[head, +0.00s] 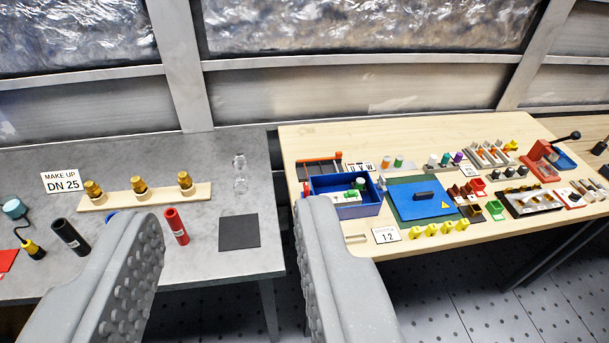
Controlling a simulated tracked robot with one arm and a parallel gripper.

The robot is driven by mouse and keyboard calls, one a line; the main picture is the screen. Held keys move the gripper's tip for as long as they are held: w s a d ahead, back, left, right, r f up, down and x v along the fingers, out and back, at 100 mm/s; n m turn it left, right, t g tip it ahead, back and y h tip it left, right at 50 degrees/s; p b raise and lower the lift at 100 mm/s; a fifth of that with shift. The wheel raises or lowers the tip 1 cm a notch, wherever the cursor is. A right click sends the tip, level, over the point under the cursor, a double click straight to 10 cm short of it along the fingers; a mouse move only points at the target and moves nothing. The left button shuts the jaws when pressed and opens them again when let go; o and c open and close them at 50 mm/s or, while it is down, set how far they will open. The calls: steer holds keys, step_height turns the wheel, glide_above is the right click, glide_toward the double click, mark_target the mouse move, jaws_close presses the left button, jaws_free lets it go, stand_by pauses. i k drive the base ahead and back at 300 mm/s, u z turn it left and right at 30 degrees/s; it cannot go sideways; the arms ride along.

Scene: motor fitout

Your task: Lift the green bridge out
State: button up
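A blue open-topped box (346,212) stands at the left of the wooden table. Small green and white parts (358,184) show inside it, too small to tell whether one is a bridge. Other small green pieces (398,161) stand behind the box, and a green open block (495,209) sits to the right. I cannot tell which is the green bridge. My gripper (233,215) is open and empty, its two grey fingers wide apart in the foreground. The right finger is just in front of the box and hides part of the table edge.
A blue lid-like plate (421,200) with a dark handle lies right of the box. Yellow pieces (432,229) line the front edge. The grey bench (205,270) on the left holds brass fittings (139,185), a red cylinder (177,226) and a black pad (239,231). A gap separates the tables.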

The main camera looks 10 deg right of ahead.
mark_target(351, 193)
steer(key=u, duration=0.2)
steer(key=i, duration=1.7)
steer(key=z, duration=0.4)
